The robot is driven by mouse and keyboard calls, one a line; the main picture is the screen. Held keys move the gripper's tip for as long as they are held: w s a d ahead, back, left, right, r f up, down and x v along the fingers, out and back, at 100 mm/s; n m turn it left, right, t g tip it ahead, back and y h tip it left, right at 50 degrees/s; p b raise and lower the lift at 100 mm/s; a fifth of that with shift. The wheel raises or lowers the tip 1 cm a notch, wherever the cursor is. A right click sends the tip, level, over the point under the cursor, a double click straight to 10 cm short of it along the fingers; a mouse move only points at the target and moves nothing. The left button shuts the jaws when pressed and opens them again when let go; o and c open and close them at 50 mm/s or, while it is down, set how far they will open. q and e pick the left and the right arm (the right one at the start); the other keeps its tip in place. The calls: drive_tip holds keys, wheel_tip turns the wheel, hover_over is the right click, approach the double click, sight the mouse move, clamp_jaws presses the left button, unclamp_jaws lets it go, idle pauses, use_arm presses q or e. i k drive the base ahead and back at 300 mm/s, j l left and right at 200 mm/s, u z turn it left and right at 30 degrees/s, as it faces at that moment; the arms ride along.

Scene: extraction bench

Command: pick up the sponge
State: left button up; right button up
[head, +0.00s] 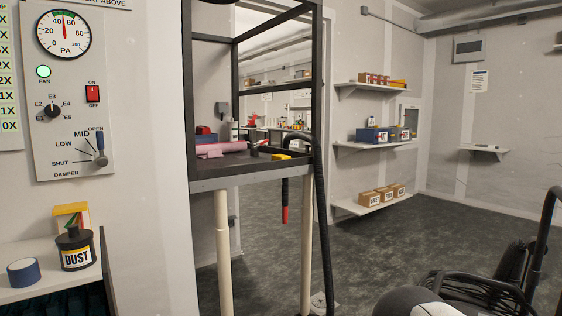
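I cannot make out a sponge for certain. A small yellow block (281,157) lies at the front right of the black-framed bench's tray; it is too small to identify. A pink piece (222,149) lies to its left on the same tray. A yellow-topped item with green and red parts (71,214) stands behind the dust jar on the left shelf, partly hidden by the jar. Neither of my grippers can be made out in the head view.
The black-framed bench (250,178) stands in the middle, with a dark hose (321,220) down its right side. The dust jar (75,250) and a blue roll (23,272) sit on the left shelf. Black equipment (515,265) fills the lower right. Floor (400,235) beyond is clear.

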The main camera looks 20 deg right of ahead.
sight(275, 157)
drive_tip(key=i+l+u, duration=0.5)
drive_tip(key=i+l, duration=0.3)
drive_tip(key=i, duration=0.1)
